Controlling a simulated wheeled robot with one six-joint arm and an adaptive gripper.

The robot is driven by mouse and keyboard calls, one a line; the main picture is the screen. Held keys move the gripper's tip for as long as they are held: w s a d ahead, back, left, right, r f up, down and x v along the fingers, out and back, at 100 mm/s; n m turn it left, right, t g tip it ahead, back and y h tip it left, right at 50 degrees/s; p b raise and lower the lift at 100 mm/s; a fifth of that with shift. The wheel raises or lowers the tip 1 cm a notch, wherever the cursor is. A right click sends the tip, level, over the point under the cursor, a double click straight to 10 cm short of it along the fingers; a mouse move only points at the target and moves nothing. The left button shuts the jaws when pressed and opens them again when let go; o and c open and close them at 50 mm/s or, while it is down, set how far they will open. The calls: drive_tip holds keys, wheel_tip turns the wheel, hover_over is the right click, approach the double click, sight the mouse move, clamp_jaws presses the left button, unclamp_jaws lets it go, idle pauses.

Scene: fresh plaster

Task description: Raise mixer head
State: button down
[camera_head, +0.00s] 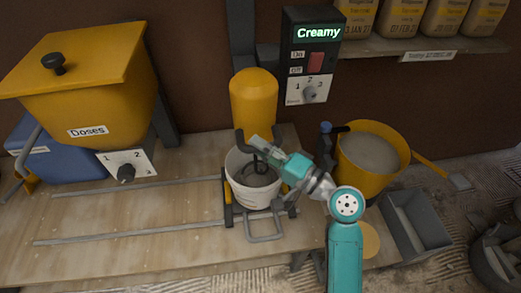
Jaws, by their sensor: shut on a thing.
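The mixer head (254,97) is a yellow rounded cylinder on a dark upright column. A dark handle (239,143) with upturned ends shows at its lower front. The head is low, just above a white bucket (240,192) holding grey plaster. My gripper (257,144) reaches in from the lower right and is shut on the handle, over the bucket. My gripper and wrist hide part of the handle and the mixer's lower end. The control box (313,50) reads "Creamy" in green, with a red switch and a numbered dial.
A yellow "Doses" hopper (120,110) stands at left beside a blue container (60,160). Two rails (130,235) run along the bench to the bucket's carriage. A yellow pan (350,181) of plaster and a grey trough (412,225) are right of my arm. Bags line a shelf above.

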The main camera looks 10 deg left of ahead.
wheel_tip(320, 180, up, 18)
drive_tip(key=shift+f, duration=0.2)
drive_tip(key=c, duration=1)
unclamp_jaws()
drive_tip(key=shift+r, duration=0.1)
drive_tip(key=shift+c, duration=0.2)
drive_tip(key=v, duration=1.2)
drive_tip(key=shift+s, duration=0.1)
